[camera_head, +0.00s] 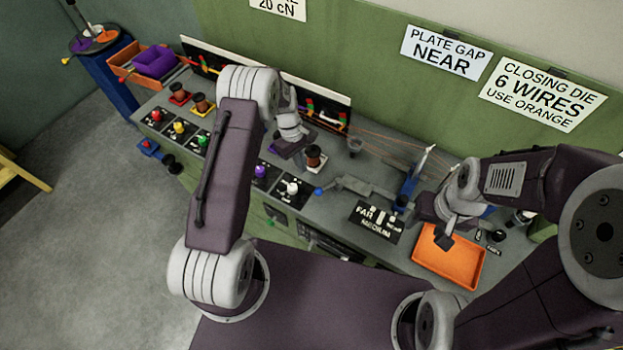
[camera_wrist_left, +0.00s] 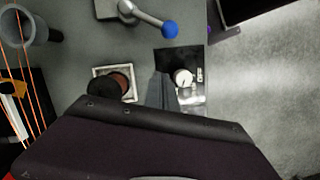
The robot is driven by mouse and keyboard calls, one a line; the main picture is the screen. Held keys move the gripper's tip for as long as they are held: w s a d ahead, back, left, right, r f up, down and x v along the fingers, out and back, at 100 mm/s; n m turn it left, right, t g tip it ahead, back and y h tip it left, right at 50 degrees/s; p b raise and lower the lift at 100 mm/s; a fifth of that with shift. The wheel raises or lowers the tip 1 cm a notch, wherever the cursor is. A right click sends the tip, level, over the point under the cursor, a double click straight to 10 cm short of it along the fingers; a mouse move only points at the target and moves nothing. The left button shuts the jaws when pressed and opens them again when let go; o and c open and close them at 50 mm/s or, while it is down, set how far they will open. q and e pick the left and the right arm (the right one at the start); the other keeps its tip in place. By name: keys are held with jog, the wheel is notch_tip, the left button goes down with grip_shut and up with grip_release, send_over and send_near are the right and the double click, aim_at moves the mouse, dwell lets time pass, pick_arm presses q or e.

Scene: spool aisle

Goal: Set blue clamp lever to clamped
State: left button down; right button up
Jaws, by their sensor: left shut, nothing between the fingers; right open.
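The clamp lever has a blue ball knob (camera_head: 318,191) on a grey arm, on the bench right of the white knob's panel. In the left wrist view the blue ball (camera_wrist_left: 170,29) is near the top centre, its grey arm running up and left to a grey base (camera_wrist_left: 106,9). My left gripper (camera_head: 298,152) is above the bench, left of and behind the lever in the head view. Its fingers (camera_wrist_left: 161,90) are shut and empty, apart from the ball. My right gripper (camera_head: 445,240) is open above the orange tray; its fingertips are hard to make out.
A brown spool (camera_head: 313,153) on a pale square base (camera_wrist_left: 103,70) and a white knob (camera_head: 292,188) on a black panel stand close to my left fingers. A grey cup (camera_head: 354,144) and thin orange wires lie behind. An orange tray (camera_head: 470,273) sits at right.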

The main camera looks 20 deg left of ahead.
aim_at(327, 188)
pick_arm(q)
jog(key=p+x, duration=0.1)
jog(key=x, duration=0.2)
jog(key=shift+s+d+f, duration=0.1)
jog(key=shift+d+f, duration=0.05)
jog(key=shift+f, duration=0.2)
jog(key=s+d+p, duration=0.1)
jog(key=d+p, duration=0.1)
jog(key=shift+s+d+r, duration=0.15)
jog(key=shift+s+d, duration=0.15)
jog(key=shift+s, duration=0.05)
jog(key=shift+s+d, duration=0.3)
jog(key=shift+d, duration=0.05)
jog(key=shift+w, duration=0.1)
